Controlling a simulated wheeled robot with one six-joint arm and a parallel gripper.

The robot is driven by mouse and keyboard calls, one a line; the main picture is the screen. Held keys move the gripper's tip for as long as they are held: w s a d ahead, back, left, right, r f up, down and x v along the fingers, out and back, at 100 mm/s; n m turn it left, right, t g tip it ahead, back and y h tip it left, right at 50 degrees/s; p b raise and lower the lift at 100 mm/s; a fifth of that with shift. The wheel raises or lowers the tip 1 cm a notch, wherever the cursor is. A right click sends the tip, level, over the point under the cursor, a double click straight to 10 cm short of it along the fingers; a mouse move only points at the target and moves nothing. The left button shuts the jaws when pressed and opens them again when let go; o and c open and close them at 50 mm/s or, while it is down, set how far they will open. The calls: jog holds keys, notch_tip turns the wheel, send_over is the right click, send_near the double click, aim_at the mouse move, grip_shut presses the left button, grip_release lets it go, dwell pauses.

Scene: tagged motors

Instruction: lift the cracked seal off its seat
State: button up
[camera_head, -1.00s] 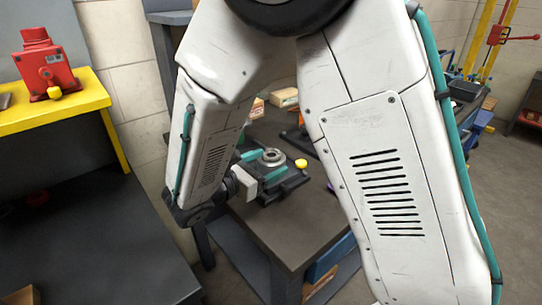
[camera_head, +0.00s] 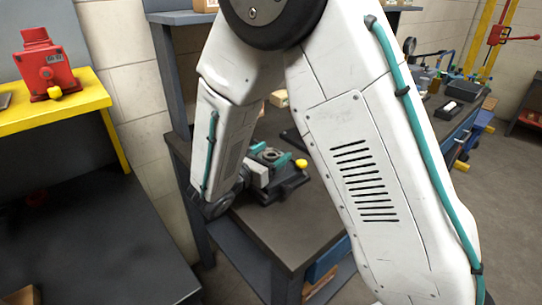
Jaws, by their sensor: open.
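My gripper (camera_head: 269,156) reaches out from behind my forearm, its teal fingers apart and open. Between them shows a small grey round part (camera_head: 271,154), probably the seal or its seat. I cannot tell whether the fingers touch it, and no crack can be made out at this size. The dark fixture (camera_head: 288,187) with a yellow knob (camera_head: 301,163) lies beneath and beside my gripper on the dark workbench (camera_head: 305,232). My arm hides much of the bench behind it.
A small box (camera_head: 279,98) sits at the back of the bench. Another bench (camera_head: 462,118) with bottles and tools is at right. Open floor (camera_head: 510,190) shows at far right.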

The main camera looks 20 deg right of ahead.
jog(key=c, duration=1.1)
jog(key=shift+o, duration=0.2)
jog(key=shift+r, duration=0.1)
